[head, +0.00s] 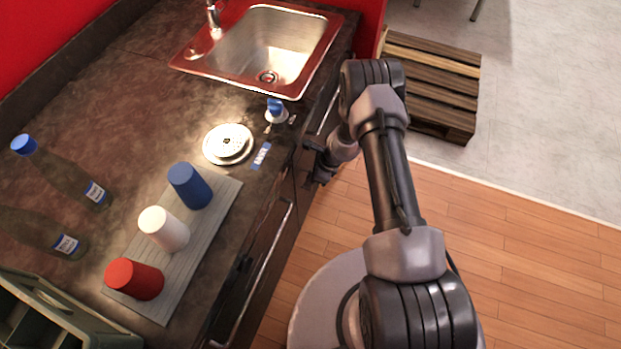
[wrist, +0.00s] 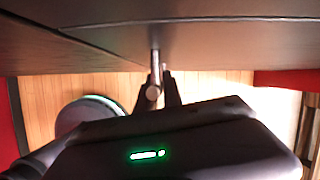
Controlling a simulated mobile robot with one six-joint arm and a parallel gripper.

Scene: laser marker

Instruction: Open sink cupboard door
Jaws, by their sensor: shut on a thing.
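The sink (head: 272,50) is set in the counter, with the dark cupboard front below its near edge. A metal bar handle (head: 328,112) shows on that front in the head view. My gripper (head: 315,165) is low against the cupboard front, partly hidden by my arm. In the wrist view, the dark door panel (wrist: 215,42) fills the top. My gripper's fingers (wrist: 160,84) are shut on the metal handle (wrist: 155,65), which runs between them. I cannot tell how far the door stands from its frame.
On the counter are a blue cup (head: 190,185), a white cup (head: 163,229) and a red cup (head: 134,279) on a grey board, bottles and a white plate (head: 228,144). A wooden pallet (head: 432,80) lies on the floor beyond my arm. Open wood floor (head: 510,240) is at right.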

